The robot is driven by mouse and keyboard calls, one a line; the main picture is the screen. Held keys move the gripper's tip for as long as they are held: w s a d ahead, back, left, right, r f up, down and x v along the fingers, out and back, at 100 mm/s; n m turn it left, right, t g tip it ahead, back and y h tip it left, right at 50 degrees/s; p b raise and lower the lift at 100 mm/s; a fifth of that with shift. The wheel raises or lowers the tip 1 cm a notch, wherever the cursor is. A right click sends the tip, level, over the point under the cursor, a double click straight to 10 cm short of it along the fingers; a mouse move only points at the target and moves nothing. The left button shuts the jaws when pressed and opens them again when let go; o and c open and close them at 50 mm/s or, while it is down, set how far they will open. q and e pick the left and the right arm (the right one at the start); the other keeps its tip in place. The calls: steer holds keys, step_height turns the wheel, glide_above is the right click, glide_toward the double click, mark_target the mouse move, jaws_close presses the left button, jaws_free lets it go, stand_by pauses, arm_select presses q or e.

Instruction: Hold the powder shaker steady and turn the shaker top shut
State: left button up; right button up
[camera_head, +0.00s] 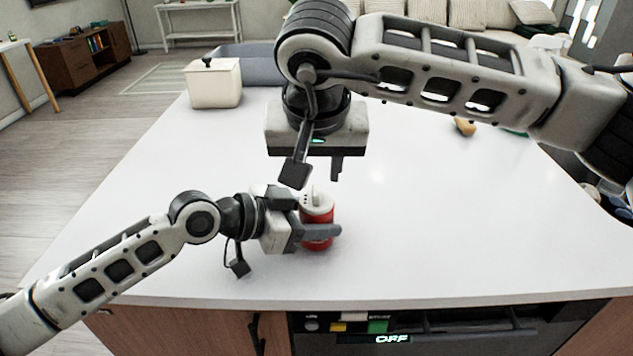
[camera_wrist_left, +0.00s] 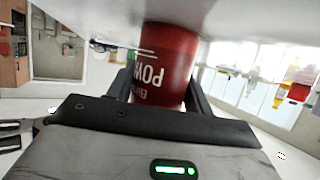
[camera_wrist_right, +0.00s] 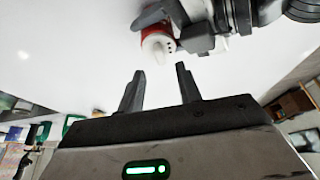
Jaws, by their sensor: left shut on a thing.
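The powder shaker (camera_head: 317,211) is a red can with a white top (camera_head: 317,204), upright on the white counter. My left gripper (camera_head: 322,236) is shut around its red body from the left. The left wrist view shows the red can (camera_wrist_left: 168,65) with white lettering between the fingers. My right gripper (camera_head: 318,176) points down above and a little behind the shaker, apart from it. In the right wrist view its fingers (camera_wrist_right: 158,88) are spread and empty, and the white shaker top (camera_wrist_right: 158,46) lies beyond them.
The white island counter (camera_head: 440,230) is mostly clear. A small orange-brown item (camera_head: 464,127) lies at the back right.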

mark_target(316, 189)
steer(key=shift+x, duration=2.4)
jaws_close()
